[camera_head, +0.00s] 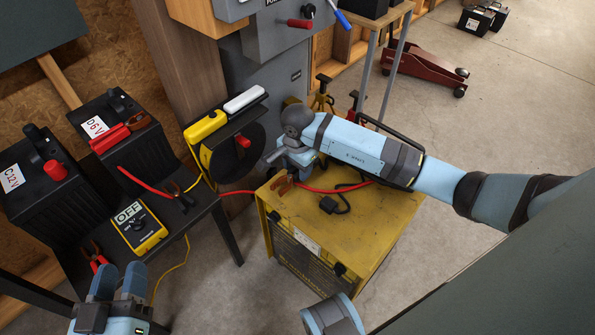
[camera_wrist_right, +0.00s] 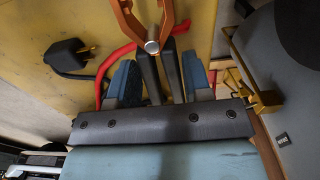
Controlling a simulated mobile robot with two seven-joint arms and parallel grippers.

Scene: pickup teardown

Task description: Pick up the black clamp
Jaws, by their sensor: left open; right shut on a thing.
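A black clamp with copper-coloured jaws (camera_head: 283,185) is at the left rear of the yellow cabinet's top (camera_head: 375,215). My right gripper (camera_head: 299,160) is over it, shut on the clamp's handles. In the right wrist view, the black handles (camera_wrist_right: 152,78) lie between the blue fingertips of that gripper (camera_wrist_right: 161,80), and the jaws point away from the palm. I cannot tell if the clamp touches the cabinet top. Another black-handled clamp (camera_head: 178,195) lies on the black bench at the left. My left gripper (camera_head: 121,280) is open and empty near the bottom left.
A red cable (camera_head: 330,190) and a black plug (camera_head: 328,204) lie on the cabinet top. The bench holds two batteries (camera_head: 108,125), a yellow multimeter (camera_head: 137,228) and a red clamp (camera_head: 95,256). A red floor jack (camera_head: 425,68) stands behind.

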